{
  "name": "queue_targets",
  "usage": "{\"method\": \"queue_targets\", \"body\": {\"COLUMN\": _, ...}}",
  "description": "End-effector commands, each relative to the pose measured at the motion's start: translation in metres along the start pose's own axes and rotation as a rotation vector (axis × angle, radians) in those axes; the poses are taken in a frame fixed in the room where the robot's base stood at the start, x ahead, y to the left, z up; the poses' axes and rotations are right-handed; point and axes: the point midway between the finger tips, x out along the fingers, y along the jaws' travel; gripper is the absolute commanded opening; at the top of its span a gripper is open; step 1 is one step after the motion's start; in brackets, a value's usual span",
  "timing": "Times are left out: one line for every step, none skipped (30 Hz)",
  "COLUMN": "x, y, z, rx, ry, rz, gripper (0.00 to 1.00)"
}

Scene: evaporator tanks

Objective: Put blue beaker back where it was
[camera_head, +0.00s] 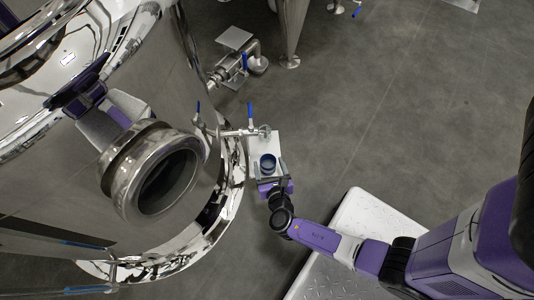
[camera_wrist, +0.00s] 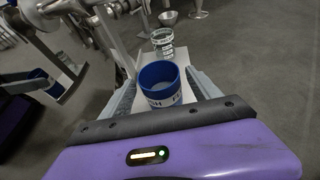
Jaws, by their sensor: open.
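The blue beaker (camera_head: 268,160) stands upright at the near part of a white platform (camera_head: 262,140) beside the big tank. In the wrist view the beaker (camera_wrist: 160,84) has a blue rim and a white band with dark lettering, and its mouth faces up. My gripper (camera_head: 269,170) is open, with one finger on each side of the beaker. In the wrist view the gripper's grey fingers (camera_wrist: 164,90) flank it, and a gap shows on the right side. The beaker's lower part is hidden by my gripper body, so I cannot tell how its base rests.
A clear container (camera_wrist: 162,42) stands just behind the beaker on the platform. A metal outlet pipe with blue-handled valves (camera_head: 238,131) reaches over the platform from the shiny tank (camera_head: 190,220). Open grey floor (camera_head: 380,110) lies to the right.

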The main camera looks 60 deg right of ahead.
Motion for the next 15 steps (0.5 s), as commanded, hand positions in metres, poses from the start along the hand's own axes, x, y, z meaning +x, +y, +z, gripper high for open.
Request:
{"method": "queue_targets", "body": {"x": -0.014, "y": 0.000, "z": 0.004, "rx": -0.002, "ry": 0.001, "rz": 0.002, "gripper": 0.72}}
{"method": "queue_targets", "body": {"x": -0.020, "y": 0.000, "z": 0.004, "rx": -0.001, "ry": 0.002, "rz": 0.003, "gripper": 0.72}}
{"method": "queue_targets", "body": {"x": -0.028, "y": 0.000, "z": 0.004, "rx": -0.001, "ry": 0.001, "rz": 0.002, "gripper": 0.72}}
{"method": "queue_targets", "body": {"x": -0.034, "y": 0.000, "z": 0.004, "rx": -0.001, "ry": 0.001, "rz": 0.003, "gripper": 0.72}}
{"method": "queue_targets", "body": {"x": -0.039, "y": 0.000, "z": 0.004, "rx": -0.001, "ry": 0.002, "rz": 0.002, "gripper": 0.72}}
{"method": "queue_targets", "body": {"x": -0.046, "y": 0.000, "z": 0.003, "rx": -0.001, "ry": 0.002, "rz": 0.001, "gripper": 0.72}}
{"method": "queue_targets", "body": {"x": -0.050, "y": 0.000, "z": 0.003, "rx": 0.000, "ry": 0.002, "rz": 0.002, "gripper": 0.72}}
{"method": "queue_targets", "body": {"x": -0.054, "y": 0.000, "z": 0.003, "rx": 0.000, "ry": 0.001, "rz": 0.001, "gripper": 0.72}}
{"method": "queue_targets", "body": {"x": -0.059, "y": 0.001, "z": 0.003, "rx": 0.000, "ry": 0.001, "rz": 0.002, "gripper": 0.72}}
{"method": "queue_targets", "body": {"x": -0.062, "y": 0.001, "z": 0.002, "rx": 0.001, "ry": 0.001, "rz": 0.002, "gripper": 0.72}}
{"method": "queue_targets", "body": {"x": -0.065, "y": 0.000, "z": 0.002, "rx": 0.000, "ry": 0.000, "rz": 0.001, "gripper": 0.72}}
{"method": "queue_targets", "body": {"x": -0.068, "y": 0.000, "z": 0.002, "rx": 0.000, "ry": 0.000, "rz": 0.000, "gripper": 0.72}}
{"method": "queue_targets", "body": {"x": -0.069, "y": 0.000, "z": 0.001, "rx": 0.001, "ry": 0.000, "rz": 0.000, "gripper": 0.72}}
{"method": "queue_targets", "body": {"x": -0.071, "y": 0.000, "z": 0.001, "rx": 0.001, "ry": 0.000, "rz": 0.001, "gripper": 0.72}}
{"method": "queue_targets", "body": {"x": -0.072, "y": 0.000, "z": 0.001, "rx": 0.001, "ry": 0.000, "rz": 0.001, "gripper": 0.72}}
